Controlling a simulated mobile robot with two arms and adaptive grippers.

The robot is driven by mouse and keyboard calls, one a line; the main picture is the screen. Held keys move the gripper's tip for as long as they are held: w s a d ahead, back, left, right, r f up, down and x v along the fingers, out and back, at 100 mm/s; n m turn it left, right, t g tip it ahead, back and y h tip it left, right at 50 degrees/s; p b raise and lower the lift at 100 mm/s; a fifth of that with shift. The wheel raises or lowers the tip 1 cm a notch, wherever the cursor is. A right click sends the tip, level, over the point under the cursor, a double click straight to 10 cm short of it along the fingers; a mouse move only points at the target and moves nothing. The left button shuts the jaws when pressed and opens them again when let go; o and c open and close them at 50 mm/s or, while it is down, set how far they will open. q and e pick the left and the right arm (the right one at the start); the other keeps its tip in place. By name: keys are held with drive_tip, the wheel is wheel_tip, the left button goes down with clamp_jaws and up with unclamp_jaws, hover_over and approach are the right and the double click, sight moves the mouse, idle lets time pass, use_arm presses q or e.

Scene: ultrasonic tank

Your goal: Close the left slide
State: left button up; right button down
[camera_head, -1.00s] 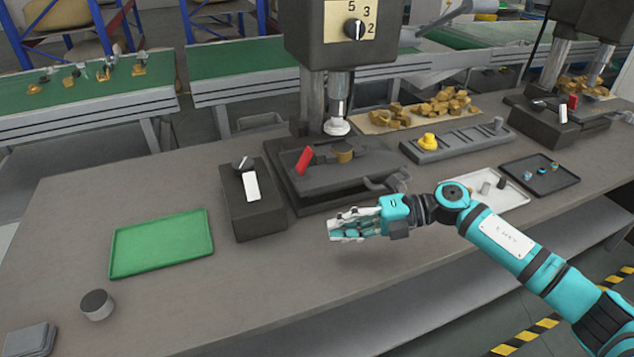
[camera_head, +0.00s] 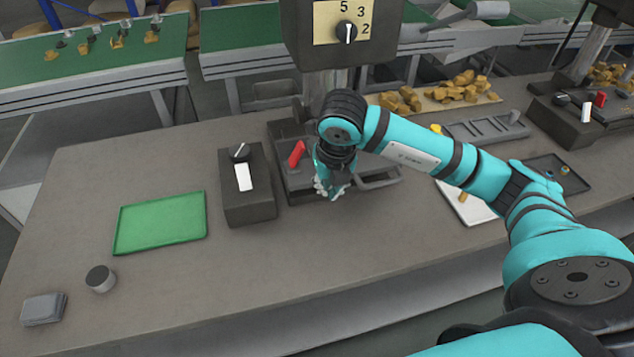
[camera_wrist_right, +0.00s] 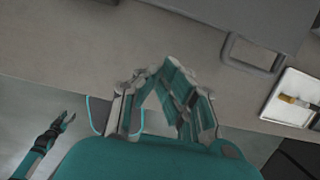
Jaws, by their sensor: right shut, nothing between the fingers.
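The left slide is a dark flat fixture with a loop handle (camera_head: 378,181) at its front right, under the left press; my right arm hides part of it. The handle also shows in the right wrist view (camera_wrist_right: 235,50), beyond my fingers and to the right, apart from them. My right gripper (camera_head: 330,188) points down at the front of the fixture, shut and empty. Its fingertips meet in the right wrist view (camera_wrist_right: 152,75). My left gripper (camera_wrist_right: 63,122) shows small at the lower left of that view, fingers apart, beside the table edge.
A red lever (camera_head: 297,153) stands on the fixture. A dark control box (camera_head: 248,208) with a white switch is to its left. A green tray (camera_head: 160,222) and a grey cylinder (camera_head: 100,279) lie further left. A white tray (camera_head: 465,206) is to the right.

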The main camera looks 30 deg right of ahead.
use_arm(q)
drive_tip(key=r+p, duration=0.1)
drive_tip(key=d+r+p, duration=0.1)
drive_tip(key=r+p, duration=0.1)
drive_tip(key=shift+s+d+r, duration=0.15)
drive_tip(key=shift+s, duration=0.15)
use_arm(e)
drive_tip(key=w+d+f, duration=0.1)
drive_tip(key=w+f, duration=0.4)
drive_tip(key=f, duration=0.1)
drive_tip(key=shift+w+d, duration=0.2)
drive_tip(key=shift+d, duration=0.05)
drive_tip(key=shift+f, duration=0.1)
drive_tip(key=w+b, duration=0.1)
drive_tip(key=w, duration=0.1)
drive_tip(key=w+d+b, duration=0.1)
drive_tip(key=w+b, duration=0.1)
drive_tip(key=shift+w+f, duration=0.1)
use_arm(q)
drive_tip(key=f, duration=0.3)
drive_tip(key=shift+a, duration=0.3)
use_arm(e)
drive_tip(key=shift+r, duration=0.25)
use_arm(q)
drive_tip(key=shift+a, duration=0.1)
use_arm(e)
drive_tip(key=shift+d+f, duration=0.1)
